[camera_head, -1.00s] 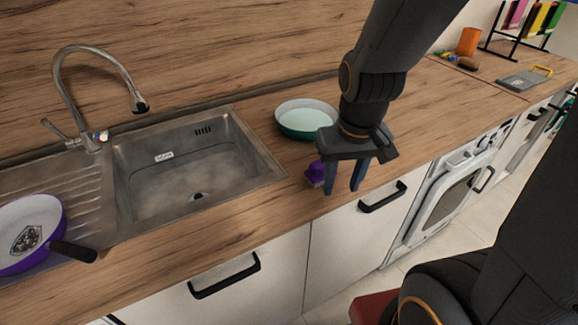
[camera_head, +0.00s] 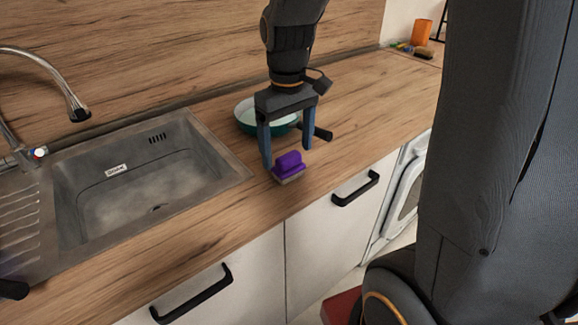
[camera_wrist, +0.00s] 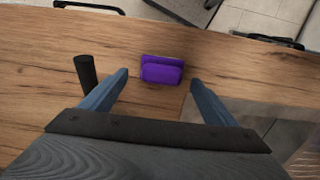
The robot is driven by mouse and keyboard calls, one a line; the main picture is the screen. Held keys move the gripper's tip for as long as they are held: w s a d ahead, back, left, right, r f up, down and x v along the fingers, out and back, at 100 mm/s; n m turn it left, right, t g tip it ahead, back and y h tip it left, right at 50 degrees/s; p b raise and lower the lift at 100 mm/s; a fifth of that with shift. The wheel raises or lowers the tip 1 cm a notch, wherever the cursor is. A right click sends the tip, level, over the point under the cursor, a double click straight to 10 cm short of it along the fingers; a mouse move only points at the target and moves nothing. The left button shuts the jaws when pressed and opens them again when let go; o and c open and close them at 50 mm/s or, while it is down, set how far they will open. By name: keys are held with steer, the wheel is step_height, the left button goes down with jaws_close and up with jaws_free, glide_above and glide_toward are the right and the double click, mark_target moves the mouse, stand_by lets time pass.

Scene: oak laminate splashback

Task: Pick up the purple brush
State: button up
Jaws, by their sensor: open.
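The purple brush (camera_head: 288,166) lies on the wooden counter near its front edge, to the right of the sink. Its pale bristles face down. My gripper (camera_head: 287,158) is open above the counter, just behind the brush in the head view, with a blue finger to either side. In the wrist view the brush (camera_wrist: 161,69) lies ahead of the gap between the open fingertips (camera_wrist: 158,78), with nothing held. I cannot tell the exact height of the fingertips above the counter.
A teal pan (camera_head: 250,117) with a dark handle (camera_head: 322,133) stands behind my gripper, the handle close to the right finger. The steel sink (camera_head: 140,175) is to the left. An orange cup (camera_head: 422,32) stands far back right. The counter between is mostly clear.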

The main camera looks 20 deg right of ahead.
mark_target(287, 154)
steer(key=shift+a+f+p, duration=0.15)
steer(key=shift+f+p, duration=0.15)
steer(key=shift+f, duration=1.85)
steer(key=c, duration=1.2)
steer(key=shift+o, duration=0.2)
step_height(287, 154, up, 10)
steer(key=shift+r+b, duration=0.1)
steer(key=shift+b, duration=0.45)
